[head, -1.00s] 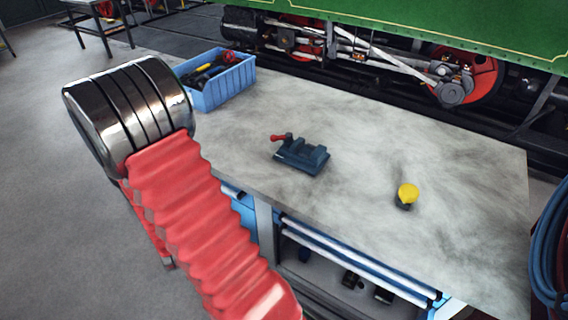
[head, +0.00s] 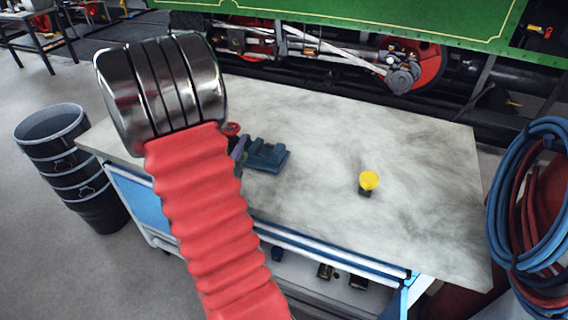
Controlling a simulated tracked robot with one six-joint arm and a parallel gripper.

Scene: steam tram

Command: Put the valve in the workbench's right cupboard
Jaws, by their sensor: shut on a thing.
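The workbench (head: 430,215) has a pale stained top with a blue and white frame below. A blue panel (head: 138,197) shows at its lower left. Under the right part of the top is an open space (head: 300,285) with several small dark and brass-coloured objects, seen only in part. I cannot tell whether this is the right cupboard. My red bellows arm and shiny ribbed metal joint cross the left of the view. My gripper is not in view. I cannot identify a valve for sure; a small red part (head: 232,128) shows at the arm's edge beside the vise.
A blue vise (head: 268,155) and a yellow-capped dark object (head: 368,182) stand on the bench top. Blue and red hoses (head: 535,200) hang at the right. The green tram (head: 400,20) is behind. The top's right half is mostly clear.

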